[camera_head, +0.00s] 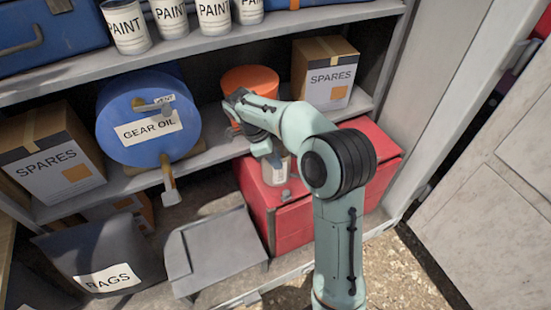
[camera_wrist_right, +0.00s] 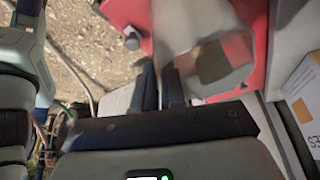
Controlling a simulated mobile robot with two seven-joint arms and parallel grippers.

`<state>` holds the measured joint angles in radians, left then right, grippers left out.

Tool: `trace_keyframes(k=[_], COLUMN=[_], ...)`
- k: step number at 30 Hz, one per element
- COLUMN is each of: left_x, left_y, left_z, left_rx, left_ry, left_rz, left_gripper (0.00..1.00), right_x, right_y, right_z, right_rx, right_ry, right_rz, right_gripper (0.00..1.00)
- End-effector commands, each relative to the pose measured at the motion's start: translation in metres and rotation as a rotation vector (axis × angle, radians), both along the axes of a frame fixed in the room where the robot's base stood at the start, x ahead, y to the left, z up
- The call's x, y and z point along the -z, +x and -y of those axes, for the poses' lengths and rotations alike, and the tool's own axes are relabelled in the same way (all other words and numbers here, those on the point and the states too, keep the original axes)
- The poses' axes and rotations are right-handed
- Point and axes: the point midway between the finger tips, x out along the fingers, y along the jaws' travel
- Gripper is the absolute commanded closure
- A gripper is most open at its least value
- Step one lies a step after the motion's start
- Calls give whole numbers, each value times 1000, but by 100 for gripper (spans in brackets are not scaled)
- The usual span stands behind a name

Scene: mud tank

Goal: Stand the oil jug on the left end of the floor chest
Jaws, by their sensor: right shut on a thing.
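The oil jug (camera_head: 277,172) is a pale, translucent container, partly hidden by my right gripper and arm in the head view. It is at the left end of the red floor chest (camera_head: 350,165), and I cannot tell whether it touches the lid. In the right wrist view the jug (camera_wrist_right: 217,65) is a cloudy box shape with a dark patch, beside my fingers and over the red chest (camera_wrist_right: 180,20). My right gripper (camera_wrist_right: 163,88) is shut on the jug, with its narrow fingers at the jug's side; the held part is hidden. My left gripper is not in view.
A grey tray (camera_head: 215,250) and a rags bag (camera_head: 88,262) lie low at left.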

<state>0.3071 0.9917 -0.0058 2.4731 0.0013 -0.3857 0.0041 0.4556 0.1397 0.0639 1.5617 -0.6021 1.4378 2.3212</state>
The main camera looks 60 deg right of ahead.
Motion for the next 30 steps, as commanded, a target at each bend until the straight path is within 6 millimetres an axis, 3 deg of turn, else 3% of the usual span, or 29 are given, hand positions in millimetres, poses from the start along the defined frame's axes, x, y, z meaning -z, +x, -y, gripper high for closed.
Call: trace_keyframes(k=[2, 3, 5, 17, 30], left_x=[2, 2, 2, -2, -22], left_y=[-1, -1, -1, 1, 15], left_z=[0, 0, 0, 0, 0], left_rx=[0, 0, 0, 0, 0], left_ry=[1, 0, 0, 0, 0], left_rz=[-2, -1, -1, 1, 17], left_gripper=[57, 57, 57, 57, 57], right_x=[2, 2, 2, -6, -88], right_y=[0, 0, 0, 2, 32], right_z=[0, 0, 0, -1, -19], right_rx=[0, 0, 0, 0, -2], right_ry=[-1, 0, 0, 0, 0], right_rz=[0, 0, 0, 1, 5], right_gripper=[100, 80, 64, 64, 64])
